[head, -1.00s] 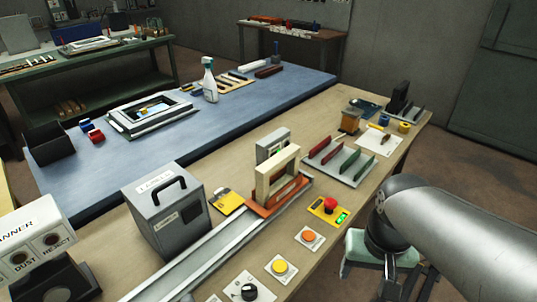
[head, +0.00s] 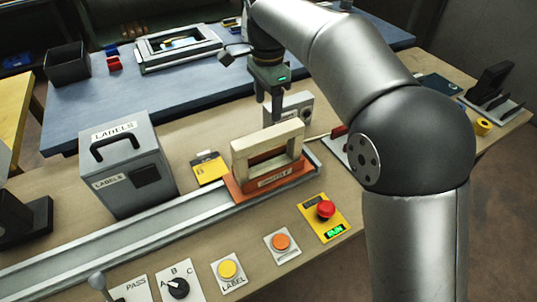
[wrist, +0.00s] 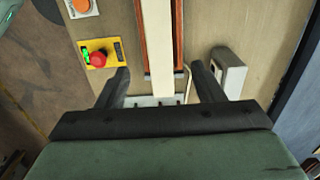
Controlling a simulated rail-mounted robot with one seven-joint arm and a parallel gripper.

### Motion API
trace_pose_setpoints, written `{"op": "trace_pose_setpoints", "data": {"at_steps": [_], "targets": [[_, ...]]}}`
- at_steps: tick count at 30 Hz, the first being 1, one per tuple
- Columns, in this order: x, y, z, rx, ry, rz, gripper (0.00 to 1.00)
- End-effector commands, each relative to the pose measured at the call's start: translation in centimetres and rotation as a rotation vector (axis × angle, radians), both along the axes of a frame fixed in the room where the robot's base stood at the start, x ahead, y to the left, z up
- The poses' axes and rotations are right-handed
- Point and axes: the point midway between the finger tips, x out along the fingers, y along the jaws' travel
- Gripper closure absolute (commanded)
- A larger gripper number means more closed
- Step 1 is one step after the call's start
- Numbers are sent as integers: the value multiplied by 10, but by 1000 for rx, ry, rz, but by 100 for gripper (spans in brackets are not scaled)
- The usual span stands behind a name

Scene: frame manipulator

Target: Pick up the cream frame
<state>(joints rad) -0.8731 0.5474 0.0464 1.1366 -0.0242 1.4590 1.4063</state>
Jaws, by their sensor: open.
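The cream frame (head: 262,142) stands upright in an orange-brown holder (head: 268,183) at the right end of a metal rail. My gripper (head: 269,107) is above the frame's top bar, with its fingers pointing down and apart from it. In the wrist view the frame (wrist: 157,45) shows as a pale strip running between my two fingers (wrist: 162,85). The fingers are open, one on each side of the strip, and nothing is held.
A grey labels box (head: 126,165) stands left of the frame. A grey device (head: 291,108) stands close behind it. A red stop button (head: 326,209) and other buttons lie in front. The metal rail (head: 120,240) runs left. A blue bench is behind.

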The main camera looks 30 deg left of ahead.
Motion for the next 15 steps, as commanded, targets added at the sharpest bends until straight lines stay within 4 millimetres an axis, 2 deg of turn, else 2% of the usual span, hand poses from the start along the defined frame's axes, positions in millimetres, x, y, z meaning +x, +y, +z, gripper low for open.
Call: {"op": "trace_pose_setpoints", "data": {"at_steps": [1, 9, 15], "targets": [[0, -1, -13, -4, 3, 0, 38], [0, -2, -68, -3, 1, 0, 38], [1, -1, -87, 0, 0, 0, 38]]}}
